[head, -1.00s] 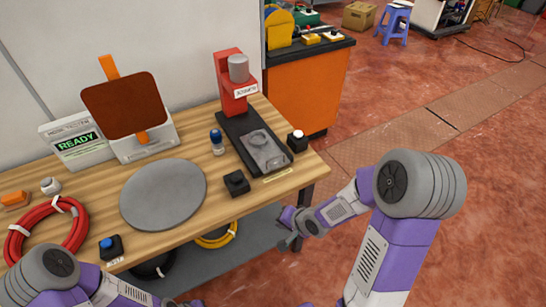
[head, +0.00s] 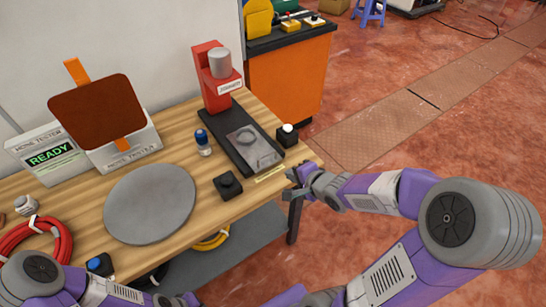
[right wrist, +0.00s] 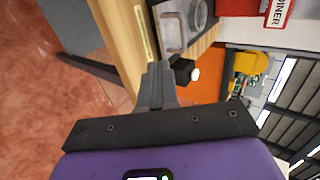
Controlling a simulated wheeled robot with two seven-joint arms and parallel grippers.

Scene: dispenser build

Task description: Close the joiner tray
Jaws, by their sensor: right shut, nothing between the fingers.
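The joiner (head: 213,85) is a red press with a grey cylinder on a long dark base, at the back right of the wooden table. Its grey, see-through tray (head: 262,158) lies at the front end of that base, out from under the press head. The tray also shows at the top of the right wrist view (right wrist: 172,36). My right gripper (head: 294,182) is shut and empty, just off the table's front right corner, in front of the tray and apart from it. In the right wrist view its fingertips (right wrist: 160,68) point toward the tray. My left arm shows at lower left; its fingers are out of view.
A black button box with a white top (head: 287,135) stands right beside the tray. A black knob box (head: 228,185) and a blue-capped bottle (head: 203,142) stand left of the joiner. A round grey plate (head: 150,205) lies further left. The floor right of the table is open.

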